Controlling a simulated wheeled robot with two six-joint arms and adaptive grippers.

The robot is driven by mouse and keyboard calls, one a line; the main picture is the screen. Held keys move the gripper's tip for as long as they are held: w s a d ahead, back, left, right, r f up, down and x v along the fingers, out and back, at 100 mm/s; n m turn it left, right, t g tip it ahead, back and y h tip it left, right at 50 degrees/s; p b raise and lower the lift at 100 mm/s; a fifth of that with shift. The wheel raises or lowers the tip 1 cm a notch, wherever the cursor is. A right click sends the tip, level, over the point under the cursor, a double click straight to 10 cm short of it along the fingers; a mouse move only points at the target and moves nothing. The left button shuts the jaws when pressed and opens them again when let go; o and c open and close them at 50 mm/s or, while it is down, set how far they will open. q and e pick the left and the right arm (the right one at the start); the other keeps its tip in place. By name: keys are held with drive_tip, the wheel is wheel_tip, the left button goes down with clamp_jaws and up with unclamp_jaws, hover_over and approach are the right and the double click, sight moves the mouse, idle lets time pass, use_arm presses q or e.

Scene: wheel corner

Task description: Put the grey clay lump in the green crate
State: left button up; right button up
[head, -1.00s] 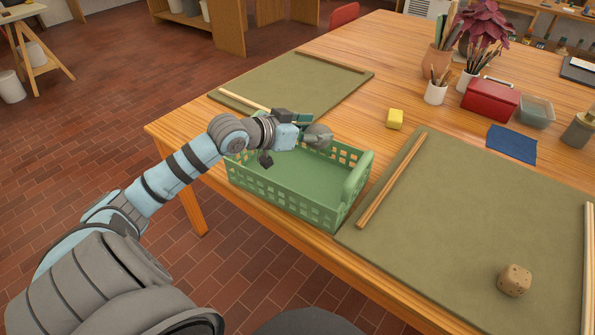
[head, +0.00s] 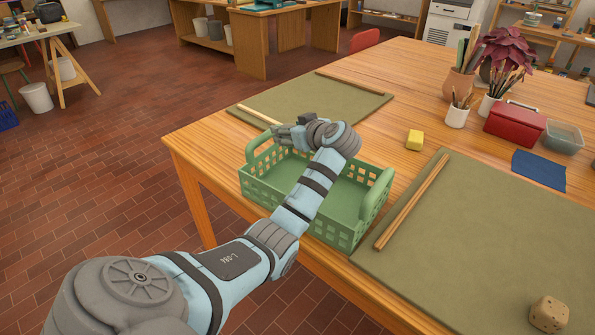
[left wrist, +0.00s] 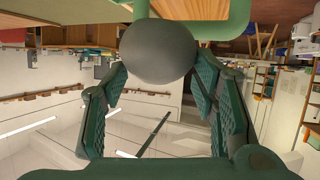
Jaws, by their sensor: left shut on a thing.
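The green crate (head: 377,198) stands on the wooden table between two olive mats. Its visible inside looks empty, though my left arm hides part of it. My left gripper (head: 284,134) is over the crate's far left part. In the left wrist view, the rounded grey clay lump (left wrist: 158,52) sits between the two fingers of my left gripper (left wrist: 160,82), which is shut on it. The crate's green rim (left wrist: 238,20) shows behind the lump there. I cannot make out the lump in the head view. My right gripper is not in view.
A wooden stick pair (head: 412,202) lies on the near mat (head: 470,240), right of the crate. A die (head: 549,313) sits at the lower right.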

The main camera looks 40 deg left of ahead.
use_arm(q)
wheel_tip(320, 180, down, 12)
drive_tip(key=shift+r+b, duration=0.15)
drive_tip(key=shift+b, duration=1.05)
drive_tip(key=shift+f, duration=0.2)
drive_tip(key=shift+f+b, duration=0.6)
drive_tip(key=o, duration=1.7)
